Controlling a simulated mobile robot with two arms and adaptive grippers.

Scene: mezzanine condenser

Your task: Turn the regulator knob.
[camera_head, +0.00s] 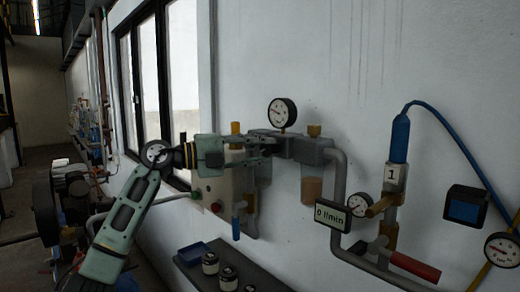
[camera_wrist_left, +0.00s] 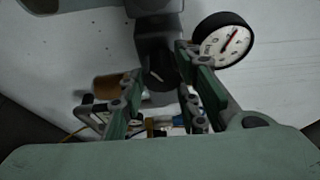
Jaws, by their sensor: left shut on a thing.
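The regulator (camera_head: 312,150) is a grey block on the wall pipe, with a round white gauge (camera_head: 282,112) above it. My left gripper (camera_head: 268,143) reaches it from the left, its fingers at the block's left end. In the left wrist view, a dark knob (camera_wrist_left: 160,72) sits between the two fingers of the left gripper (camera_wrist_left: 158,82), and the gauge (camera_wrist_left: 223,40) shows at upper right. The left gripper is shut on the knob. In the head view the fingers mostly hide the knob. My right gripper is not in view.
A display reading "0 l/min" (camera_head: 332,215) hangs below right of the regulator. A blue hose (camera_head: 400,138), a red-handled valve (camera_head: 414,266) and more gauges lie to the right. Several small jars stand on a dark shelf (camera_head: 255,270) below. A window is at left.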

